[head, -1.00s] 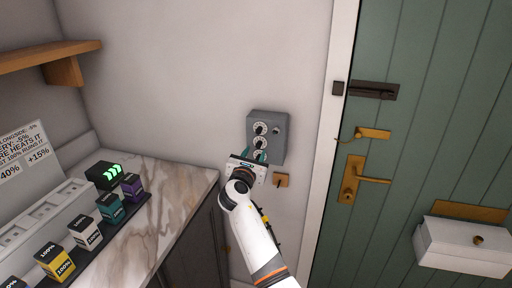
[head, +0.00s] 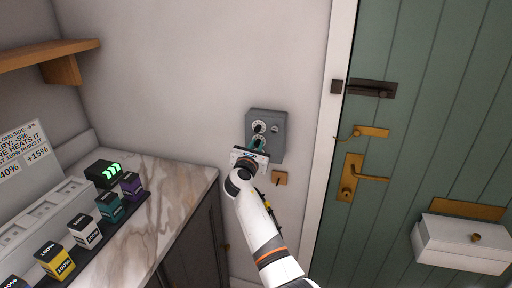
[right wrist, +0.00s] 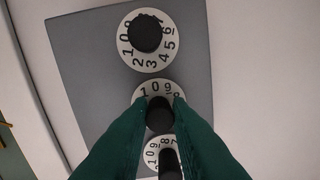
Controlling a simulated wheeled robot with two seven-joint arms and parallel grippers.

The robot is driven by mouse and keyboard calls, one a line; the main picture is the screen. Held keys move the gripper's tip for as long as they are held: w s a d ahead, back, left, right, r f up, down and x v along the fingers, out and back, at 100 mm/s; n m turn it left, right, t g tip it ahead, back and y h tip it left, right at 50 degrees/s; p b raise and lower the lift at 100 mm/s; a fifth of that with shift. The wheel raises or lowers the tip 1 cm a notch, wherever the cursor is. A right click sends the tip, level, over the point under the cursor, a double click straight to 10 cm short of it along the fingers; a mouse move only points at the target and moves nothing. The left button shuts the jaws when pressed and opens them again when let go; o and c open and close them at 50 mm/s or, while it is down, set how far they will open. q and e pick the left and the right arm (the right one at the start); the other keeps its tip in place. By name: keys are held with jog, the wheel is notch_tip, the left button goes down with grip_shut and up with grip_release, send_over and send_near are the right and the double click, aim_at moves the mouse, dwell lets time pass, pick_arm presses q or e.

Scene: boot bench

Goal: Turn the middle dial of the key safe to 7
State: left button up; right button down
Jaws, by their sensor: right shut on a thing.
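The grey key safe (head: 278,126) hangs on the wall left of the door, with a column of white dials with black knobs. In the right wrist view its top dial (right wrist: 123,43) shows clearly. The middle dial (right wrist: 147,90) shows 1, 0 and 9 along its upper edge; the rest is covered. My right gripper (head: 257,146) is at the safe, its green fingers (right wrist: 158,104) shut on the middle dial's black knob (right wrist: 159,114). The bottom dial (right wrist: 151,155) is partly hidden between the fingers. In the head view my gripper covers the lower dials. My left gripper is not in view.
The green door (head: 420,90) with brass handle (head: 372,179) stands to the right. A marble counter (head: 180,190) with several small boxes is at left.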

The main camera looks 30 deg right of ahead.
jog(key=m+b, duration=0.3)
jog(key=m, duration=0.1)
jog(key=shift+f, duration=0.25)
jog(key=m+b, duration=0.3)
jog(key=m, duration=0.1)
jog(key=m+b, duration=0.2)
jog(key=m, duration=0.1)
jog(key=shift+m+b, duration=0.3)
jog(key=shift+b, duration=0.1)
jog(key=shift+r+m+h+b, duration=0.1)
jog(key=shift+m+h+b, duration=0.2)
jog(key=shift+m+b, duration=1.05)
jog(key=shift+m, duration=0.25)
jog(key=c, duration=1.3)
grip_release()
jog(key=shift+r, duration=0.1)
jog(key=shift+c, duration=0.2)
jog(key=shift+a, duration=0.1)
